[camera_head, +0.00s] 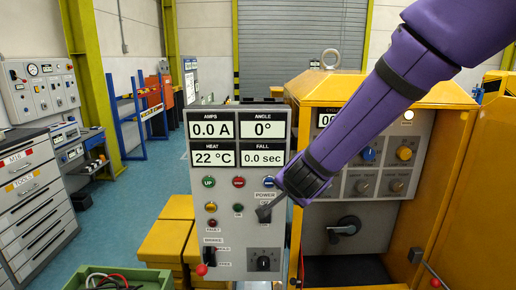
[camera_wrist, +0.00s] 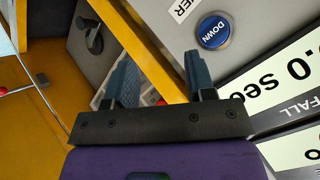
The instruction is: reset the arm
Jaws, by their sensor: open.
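My purple arm reaches in from the upper right in the head view. My gripper (camera_head: 266,208) is at the right edge of the grey control panel (camera_head: 222,265), by its blue button, which it partly hides. In the wrist view my gripper (camera_wrist: 155,75) is open, with two blue-grey fingers apart and nothing between them. The blue DOWN button (camera_wrist: 213,30) is just beyond the right finger. The panel's displays (camera_head: 237,144) read 0.0 A, 0°, 22 °C and 0.0 sec. Whether the fingers touch the panel I cannot tell.
A yellow cabinet (camera_head: 300,88) stands right of the panel, its door (camera_head: 480,180) open. Inside are knobs and a black handle (camera_head: 345,226). A green crate (camera_head: 150,278) sits at the front left. Blue floor (camera_head: 125,200) is clear at the left, beside a tool drawer unit (camera_head: 35,190).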

